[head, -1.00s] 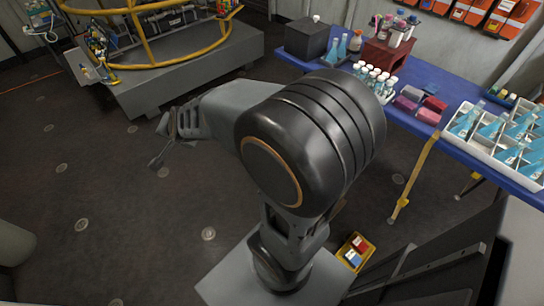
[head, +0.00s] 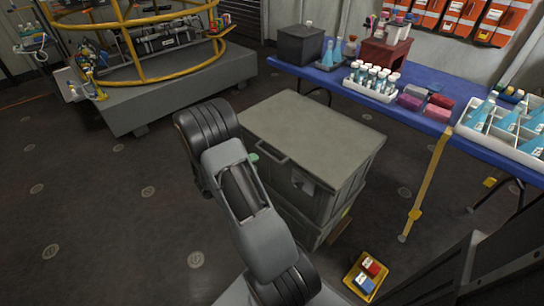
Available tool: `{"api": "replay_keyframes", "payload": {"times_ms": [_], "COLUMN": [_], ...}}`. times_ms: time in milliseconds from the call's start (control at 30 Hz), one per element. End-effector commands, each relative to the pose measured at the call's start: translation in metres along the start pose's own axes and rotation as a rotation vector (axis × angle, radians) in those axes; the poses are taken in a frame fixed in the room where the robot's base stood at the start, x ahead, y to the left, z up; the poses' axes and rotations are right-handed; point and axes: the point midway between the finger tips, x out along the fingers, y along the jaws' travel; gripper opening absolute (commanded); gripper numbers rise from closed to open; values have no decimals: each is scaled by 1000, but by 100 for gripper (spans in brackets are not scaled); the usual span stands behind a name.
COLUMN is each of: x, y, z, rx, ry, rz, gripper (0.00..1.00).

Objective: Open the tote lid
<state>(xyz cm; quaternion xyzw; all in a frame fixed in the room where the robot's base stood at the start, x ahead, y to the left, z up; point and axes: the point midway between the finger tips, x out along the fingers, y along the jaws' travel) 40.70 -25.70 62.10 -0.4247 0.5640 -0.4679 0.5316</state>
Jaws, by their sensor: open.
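A grey tote (head: 300,200) stands on the floor in the middle of the head view, in front of the blue table. Its flat grey lid (head: 320,135) lies level on top and looks shut. A bar handle (head: 268,152) shows along the lid's near left edge. A small green piece (head: 253,158) shows beside the handle; I cannot tell what it belongs to. My arm stands in front of the tote's left side and hides part of it. My gripper does not show; it seems to be behind my arm.
A blue table (head: 420,108) with bottles, a dark box (head: 301,45) and a white divided tray (head: 478,132) stands behind and right of the tote. A yellow tray (head: 352,284) lies on the floor at front right. A grey platform (head: 135,100) is at back left. The left floor is clear.

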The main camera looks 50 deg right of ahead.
Motion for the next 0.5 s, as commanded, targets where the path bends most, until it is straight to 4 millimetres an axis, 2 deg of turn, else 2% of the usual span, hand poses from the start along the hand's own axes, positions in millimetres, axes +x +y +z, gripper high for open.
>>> {"api": "replay_keyframes", "payload": {"times_ms": [33,200,500], "x": [12,45,89], "y": [2,2,1], "z": [-1,0,0], "rx": [1,0,0], "ry": [4,3,-1], "rz": [0,1,2], "gripper": [42,42,42]}}
